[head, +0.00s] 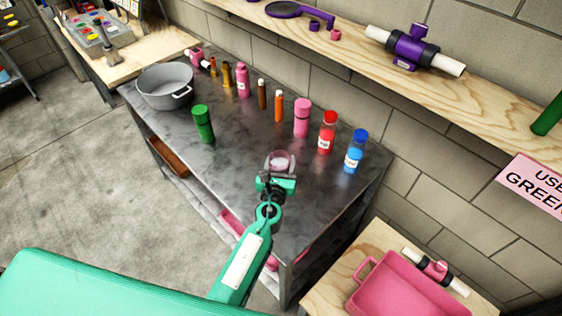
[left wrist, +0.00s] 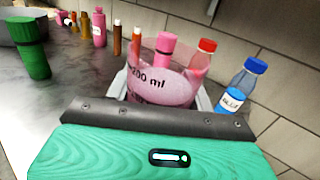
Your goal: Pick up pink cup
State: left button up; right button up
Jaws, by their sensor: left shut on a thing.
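The pink cup (head: 280,161) is a see-through beaker near the front right of the dark metal table. In the left wrist view the cup (left wrist: 160,82) shows dark "200 ml" print. My left gripper (head: 277,178) is shut on the cup, which stands upright between its fingers. The gripper body hides the cup's lower part, so I cannot tell whether it touches the table (head: 235,171). My right gripper is not in view.
Behind the cup stand a pink bottle (head: 302,118), a red bottle (head: 327,133) and a blue bottle (head: 353,152). A green bottle (head: 203,124) and a grey pot (head: 165,86) are to the left. A shelf (head: 345,45) runs above. The table's front is mostly clear.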

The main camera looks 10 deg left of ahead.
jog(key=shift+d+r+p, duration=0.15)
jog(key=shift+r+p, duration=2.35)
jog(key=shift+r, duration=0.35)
